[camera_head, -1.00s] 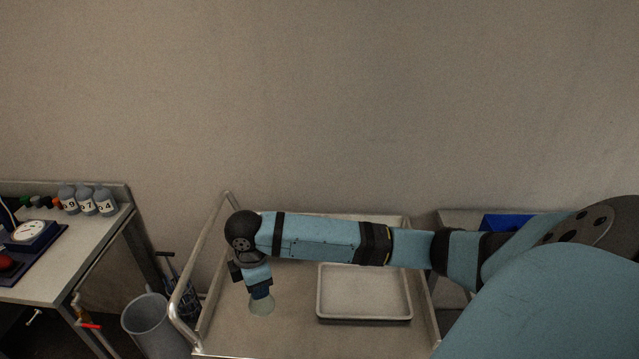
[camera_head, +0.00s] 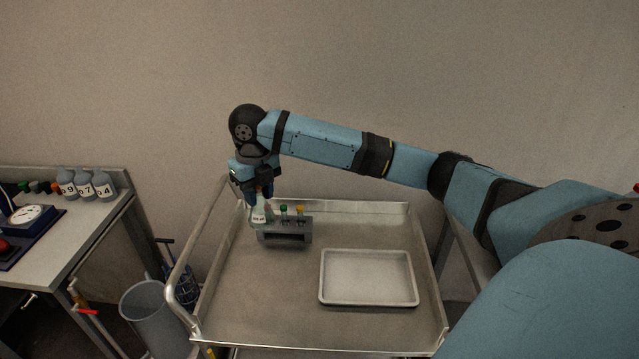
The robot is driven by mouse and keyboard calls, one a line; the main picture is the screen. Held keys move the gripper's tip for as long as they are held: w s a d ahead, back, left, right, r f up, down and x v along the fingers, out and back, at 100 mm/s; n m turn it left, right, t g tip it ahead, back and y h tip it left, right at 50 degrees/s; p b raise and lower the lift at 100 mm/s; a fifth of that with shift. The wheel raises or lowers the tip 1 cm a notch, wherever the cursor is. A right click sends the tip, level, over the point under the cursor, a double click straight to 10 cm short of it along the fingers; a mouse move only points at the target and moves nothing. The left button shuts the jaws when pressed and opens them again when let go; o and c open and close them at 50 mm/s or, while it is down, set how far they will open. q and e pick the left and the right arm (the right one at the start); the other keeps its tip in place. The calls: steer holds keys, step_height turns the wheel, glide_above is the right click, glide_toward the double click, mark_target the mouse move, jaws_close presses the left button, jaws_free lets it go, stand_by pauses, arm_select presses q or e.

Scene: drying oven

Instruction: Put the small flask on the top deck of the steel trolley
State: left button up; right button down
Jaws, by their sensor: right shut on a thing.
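The small flask (camera_head: 259,214) is a clear, pale conical vessel with a white label. My right gripper (camera_head: 258,192) is shut on it near its neck and holds it upright at the back left of the steel trolley (camera_head: 262,305). The flask overlaps the left end of a grey tube rack in the picture. I cannot tell whether its base touches the deck. The trolley's top deck has a raised rim and a rail on the left. My left gripper is not in view.
The grey tube rack (camera_head: 287,236) with coloured-capped tubes stands beside the flask. A pale tray (camera_head: 368,278) lies on the deck's right side. The deck's front left is bare. A bench with labelled bottles (camera_head: 84,186) and a grey bin (camera_head: 150,315) stand left.

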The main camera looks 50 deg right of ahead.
step_height(320, 180, down, 20)
steer(key=shift+r+p, duration=0.1)
steer(key=shift+p, duration=0.2)
stand_by(0.3)
steer(key=c, duration=0.8)
jaws_free()
